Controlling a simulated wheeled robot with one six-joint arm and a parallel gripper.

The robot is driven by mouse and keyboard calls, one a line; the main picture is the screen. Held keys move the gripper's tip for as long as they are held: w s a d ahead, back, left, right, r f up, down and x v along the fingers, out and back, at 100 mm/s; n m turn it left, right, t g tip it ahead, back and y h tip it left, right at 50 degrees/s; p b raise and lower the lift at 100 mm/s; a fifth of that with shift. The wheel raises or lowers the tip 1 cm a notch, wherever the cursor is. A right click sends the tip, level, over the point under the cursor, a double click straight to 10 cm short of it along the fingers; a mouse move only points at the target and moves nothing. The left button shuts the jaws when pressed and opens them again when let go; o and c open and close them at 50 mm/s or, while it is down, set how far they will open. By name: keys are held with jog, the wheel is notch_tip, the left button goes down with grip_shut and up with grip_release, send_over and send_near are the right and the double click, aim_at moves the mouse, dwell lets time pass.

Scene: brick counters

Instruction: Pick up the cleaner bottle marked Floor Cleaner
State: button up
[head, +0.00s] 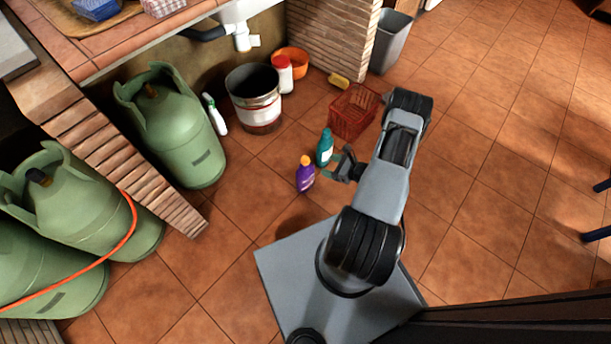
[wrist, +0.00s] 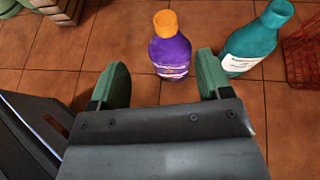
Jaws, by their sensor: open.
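A purple bottle with an orange cap (head: 306,175) stands upright on the tiled floor. In the wrist view the purple bottle (wrist: 171,58) shows ahead, in line with the gap between my green fingers. A teal bottle (head: 325,148) stands beside it. In the wrist view the teal bottle (wrist: 258,38), with a white label, is just beyond the right finger. The print on both labels is too small to read, so I cannot tell which is Floor Cleaner. My gripper (head: 328,166) is open and empty, low and close to both bottles.
A red basket (head: 353,114) stands behind the teal bottle. A metal bucket (head: 254,98), a white spray bottle (head: 214,114) and green gas cylinders (head: 172,125) are at the left. A grey bin (head: 391,40) is at the back.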

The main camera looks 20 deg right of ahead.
notch_tip(320, 180, down, 2)
jog(key=m+b, duration=0.1)
jog(key=b, duration=0.1)
send_near(305, 159)
notch_tip(305, 159, down, 3)
jog(key=w+a, duration=0.2)
jog(key=shift+w+r+b+x, duration=0.15)
jog(key=shift+b+x, duration=0.35)
jog(key=shift+x, duration=0.6)
jog(key=shift+w+r+b+x, duration=0.15)
jog(key=shift+b+x, duration=0.3)
jog(key=shift+x, duration=0.65)
jog(key=shift+w+r+b+x, duration=0.15)
jog(key=shift+b+x, duration=0.35)
jog(key=shift+x, duration=0.6)
jog(key=shift+s+d, duration=0.1)
jog(key=shift+d, duration=0.1)
grip_shut()
jog(key=shift+r, duration=0.1)
